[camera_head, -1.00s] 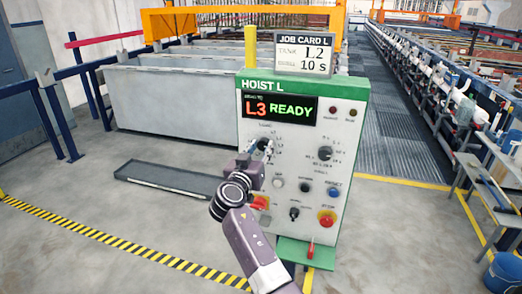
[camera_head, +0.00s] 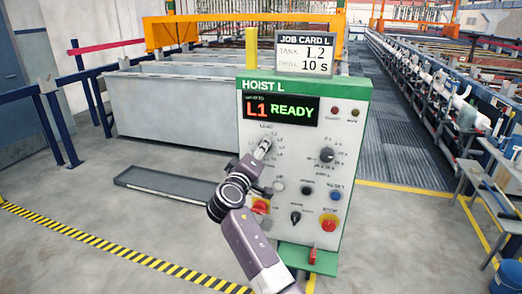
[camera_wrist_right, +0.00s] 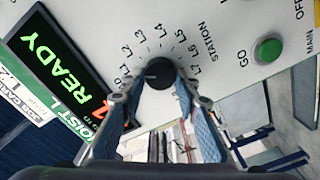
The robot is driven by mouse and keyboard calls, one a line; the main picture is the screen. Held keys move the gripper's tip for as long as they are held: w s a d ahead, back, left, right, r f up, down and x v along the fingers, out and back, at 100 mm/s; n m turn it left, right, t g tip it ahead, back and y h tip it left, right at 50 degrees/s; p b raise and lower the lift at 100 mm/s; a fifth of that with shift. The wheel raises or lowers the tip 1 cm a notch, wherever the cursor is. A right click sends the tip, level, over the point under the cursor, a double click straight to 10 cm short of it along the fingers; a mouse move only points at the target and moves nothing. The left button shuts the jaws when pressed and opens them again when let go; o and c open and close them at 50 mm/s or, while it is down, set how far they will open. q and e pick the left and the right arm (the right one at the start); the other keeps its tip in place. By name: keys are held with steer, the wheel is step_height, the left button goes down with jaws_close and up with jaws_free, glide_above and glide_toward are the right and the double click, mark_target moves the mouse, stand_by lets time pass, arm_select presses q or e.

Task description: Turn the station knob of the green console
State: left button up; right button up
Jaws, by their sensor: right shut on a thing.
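The green-topped console (camera_head: 354,90), marked HOIST L, stands in the middle of the head view. Its display (camera_head: 282,110) reads L1 READY. The station knob (camera_wrist_right: 160,68) is black and round in the right wrist view, with labels from L1 to L7 around it; its pale mark points towards the L1 side. My right gripper (camera_wrist_right: 158,80) is shut on the knob, one blue-padded finger on each side. In the head view my right gripper (camera_head: 263,149) covers the knob. My left gripper is out of view.
A job card (camera_head: 305,53) on the console reads TANK, apparently L2, and 10 s. A second knob (camera_head: 327,155), a blue button (camera_head: 335,194) and a red stop button (camera_head: 329,224) share the panel. A green button (camera_wrist_right: 268,50) shows in the wrist view.

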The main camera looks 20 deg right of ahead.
steer(key=shift+r+n+p, duration=0.15)
steer(key=shift+n+p, duration=0.9)
steer(key=shift+n, duration=2.15)
steer(key=o, duration=1.1)
steer(key=shift+w+f, duration=0.1)
steer(key=shift+f, duration=0.1)
